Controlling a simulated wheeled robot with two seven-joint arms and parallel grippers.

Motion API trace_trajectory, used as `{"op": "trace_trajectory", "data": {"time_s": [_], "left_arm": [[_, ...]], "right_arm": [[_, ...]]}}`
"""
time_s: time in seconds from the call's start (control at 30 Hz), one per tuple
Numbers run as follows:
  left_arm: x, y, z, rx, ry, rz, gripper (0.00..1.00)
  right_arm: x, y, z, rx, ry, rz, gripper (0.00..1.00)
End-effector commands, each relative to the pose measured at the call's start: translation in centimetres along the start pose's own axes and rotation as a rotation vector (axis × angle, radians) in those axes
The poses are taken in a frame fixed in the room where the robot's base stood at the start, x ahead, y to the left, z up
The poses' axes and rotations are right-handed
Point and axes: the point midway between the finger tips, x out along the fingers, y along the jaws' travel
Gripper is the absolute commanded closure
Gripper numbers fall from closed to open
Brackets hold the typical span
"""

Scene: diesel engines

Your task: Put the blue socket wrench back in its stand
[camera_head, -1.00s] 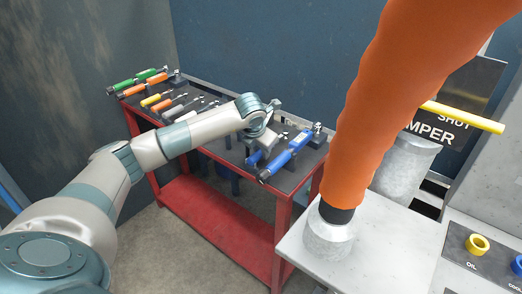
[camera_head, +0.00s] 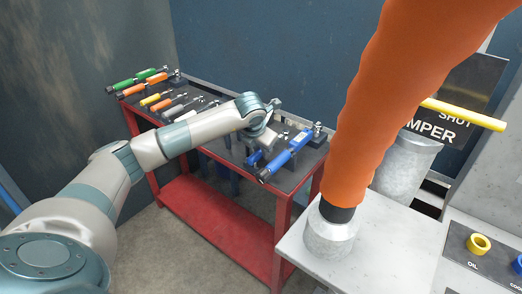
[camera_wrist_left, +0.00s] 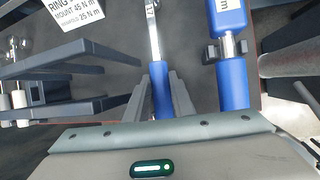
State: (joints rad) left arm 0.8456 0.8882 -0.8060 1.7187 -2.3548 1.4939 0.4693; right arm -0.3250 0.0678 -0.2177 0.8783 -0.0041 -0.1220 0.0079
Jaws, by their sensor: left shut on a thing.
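The blue socket wrench (camera_wrist_left: 161,92) has a blue handle and a silver shaft in the left wrist view. My left gripper (camera_wrist_left: 160,80) has its fingers on both sides of the handle and is shut on it. In the head view the blue handle (camera_head: 253,157) shows just below my left gripper (camera_head: 262,146), over the front right part of the tool table. Dark upright stand prongs (camera_wrist_left: 70,72) show left of the wrench in the wrist view. I cannot tell whether the wrench touches its stand. My right gripper is not in view.
A larger blue wrench (camera_head: 285,156) lies in its holder (camera_wrist_left: 227,50) close to the right of the held one. Green, orange and yellow-handled tools (camera_head: 150,98) lie on the left of the red table (camera_head: 215,213). A thick orange hose (camera_head: 385,110) stands at right.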

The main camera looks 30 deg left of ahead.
Motion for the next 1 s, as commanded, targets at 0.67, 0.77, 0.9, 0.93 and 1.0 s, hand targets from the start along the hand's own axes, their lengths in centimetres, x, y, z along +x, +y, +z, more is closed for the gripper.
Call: {"op": "trace_trajectory", "data": {"time_s": [0.67,0.77,0.9,0.93,1.0], "left_arm": [[0.04,-0.01,-0.05,0.000,0.001,0.000,0.49],[0.04,-0.01,-0.05,0.000,0.001,0.000,0.44],[0.02,-0.01,-0.03,0.000,0.001,0.000,0.44],[0.02,-0.01,-0.02,0.000,0.001,0.000,0.44],[0.01,-0.01,-0.02,0.000,0.001,0.000,0.44]], "right_arm": [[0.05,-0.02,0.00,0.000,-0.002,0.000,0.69],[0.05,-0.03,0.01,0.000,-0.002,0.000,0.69],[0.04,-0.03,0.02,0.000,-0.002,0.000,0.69],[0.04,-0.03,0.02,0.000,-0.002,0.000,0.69],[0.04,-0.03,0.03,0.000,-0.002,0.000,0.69]]}}
